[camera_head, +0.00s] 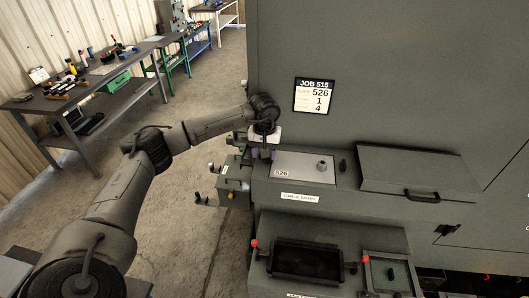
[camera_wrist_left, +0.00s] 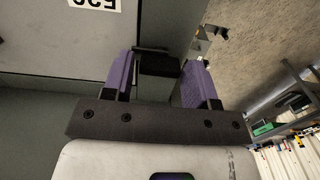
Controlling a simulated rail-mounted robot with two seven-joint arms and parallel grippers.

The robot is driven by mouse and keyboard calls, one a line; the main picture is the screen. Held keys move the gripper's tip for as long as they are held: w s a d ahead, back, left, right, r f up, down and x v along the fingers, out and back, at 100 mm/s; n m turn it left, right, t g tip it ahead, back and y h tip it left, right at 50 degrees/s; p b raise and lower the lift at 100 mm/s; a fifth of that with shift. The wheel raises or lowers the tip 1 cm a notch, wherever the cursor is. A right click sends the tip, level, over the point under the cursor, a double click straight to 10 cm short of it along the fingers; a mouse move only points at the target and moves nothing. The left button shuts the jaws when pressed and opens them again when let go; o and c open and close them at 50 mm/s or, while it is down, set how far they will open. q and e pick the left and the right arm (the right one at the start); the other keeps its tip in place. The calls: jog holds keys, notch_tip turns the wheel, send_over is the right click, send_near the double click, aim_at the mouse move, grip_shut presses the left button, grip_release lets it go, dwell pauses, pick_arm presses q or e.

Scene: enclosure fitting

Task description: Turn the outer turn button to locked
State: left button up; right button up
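A grey cover plate (camera_head: 300,167) labelled 526 lies on the cable entry ledge, with a round knob (camera_head: 321,166) on it. A black turn button (camera_head: 342,165) stands at its right side. My left gripper (camera_head: 262,155) is over the plate's left end and hides what is under it in the head view. In the left wrist view, the purple fingers of my left gripper (camera_wrist_left: 161,82) are apart. A black turn button (camera_wrist_left: 159,65) shows between them at the plate's edge, with gaps visible beside it. I cannot tell whether a finger touches it. My right gripper is not in view.
A closed lid (camera_head: 415,170) with a handle is right of the plate. Below are a black tray (camera_head: 307,261) and red-knobbed levers (camera_head: 254,243). A bracket with small knobs (camera_head: 233,185) juts out at left.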

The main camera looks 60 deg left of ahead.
pick_arm(q)
jog(key=shift+o, duration=1.2)
notch_tip(320, 180, up, 14)
jog(key=shift+b, duration=0.4)
jog(key=shift+f, duration=0.1)
